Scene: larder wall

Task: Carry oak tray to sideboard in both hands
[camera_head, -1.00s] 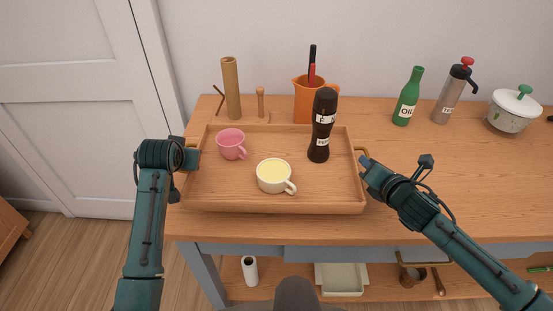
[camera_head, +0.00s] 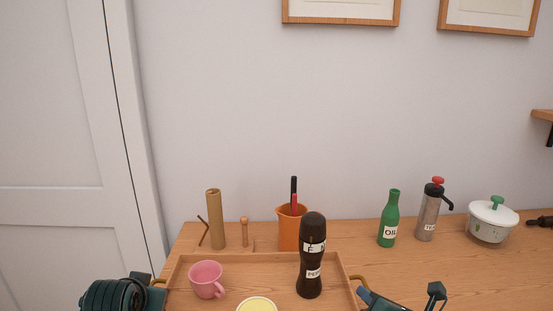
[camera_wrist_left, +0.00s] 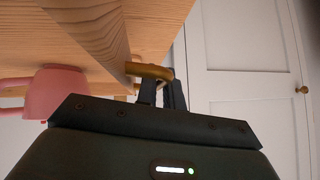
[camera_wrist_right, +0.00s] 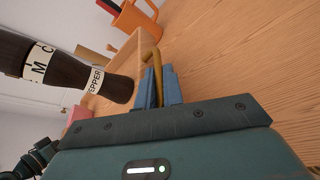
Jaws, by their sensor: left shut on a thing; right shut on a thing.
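The oak tray (camera_head: 250,272) is at the left of a wooden worktop, its near part cut off in the head view. It carries a pink cup (camera_head: 206,279), a cream cup with yellow contents (camera_head: 257,305) and an upright dark pepper mill (camera_head: 312,255). My left gripper (camera_wrist_left: 160,88) is shut on the brass handle (camera_wrist_left: 150,71) at the tray's left end. My right gripper (camera_wrist_right: 160,82) is shut on the brass handle (camera_wrist_right: 152,60) at the right end. I cannot tell whether the tray touches the worktop.
Behind the tray stand a wooden tube (camera_head: 214,220) and an orange jug (camera_head: 290,230). To the right on the worktop (camera_head: 455,280) are a green oil bottle (camera_head: 389,220), a steel flask (camera_head: 428,218) and a lidded white pot (camera_head: 490,222). A white door (camera_head: 60,130) is at left.

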